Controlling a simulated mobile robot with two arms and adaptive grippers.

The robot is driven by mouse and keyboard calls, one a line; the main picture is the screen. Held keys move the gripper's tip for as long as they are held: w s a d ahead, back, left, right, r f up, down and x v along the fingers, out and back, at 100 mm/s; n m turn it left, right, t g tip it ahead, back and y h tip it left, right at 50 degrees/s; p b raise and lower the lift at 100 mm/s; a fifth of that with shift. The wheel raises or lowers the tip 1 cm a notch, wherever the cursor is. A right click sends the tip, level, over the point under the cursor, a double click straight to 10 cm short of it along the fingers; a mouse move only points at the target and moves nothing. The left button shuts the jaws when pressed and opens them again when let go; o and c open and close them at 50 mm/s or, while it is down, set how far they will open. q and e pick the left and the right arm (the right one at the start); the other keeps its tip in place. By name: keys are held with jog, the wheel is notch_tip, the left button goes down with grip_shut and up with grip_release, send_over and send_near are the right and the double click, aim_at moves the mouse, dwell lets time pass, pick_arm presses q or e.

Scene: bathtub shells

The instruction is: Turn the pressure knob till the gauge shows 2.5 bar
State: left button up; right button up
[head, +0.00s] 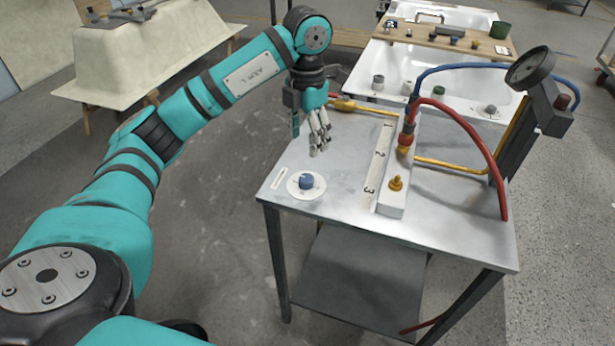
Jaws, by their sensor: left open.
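A blue knob (306,181) sits on a round white dial plate on the metal table (345,185); its markings are too small to read. A round gauge (530,68) stands on a grey block at the table's back right. Its dial is too oblique and dark to read. A dark red knob (562,101) sticks out of that block. I cannot tell which knob sets the pressure. My left gripper (319,149) points down, open and empty, above the table behind the blue knob, apart from it. My right gripper is out of view.
A strip (396,200) numbered 1 to 3 bears a brass fitting (396,184) and a red-handled coupling (405,143). A red hose (470,130) and blue hose (450,68) arch over the right side. White tubs (440,72) stand behind. The table's front left is mostly clear.

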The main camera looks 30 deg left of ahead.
aim_at(307, 177)
pick_arm(q)
notch_tip(307, 177, down, 12)
jog(key=shift+r+p, duration=0.15)
jog(key=shift+p, duration=0.5)
jog(key=shift+c, duration=0.3)
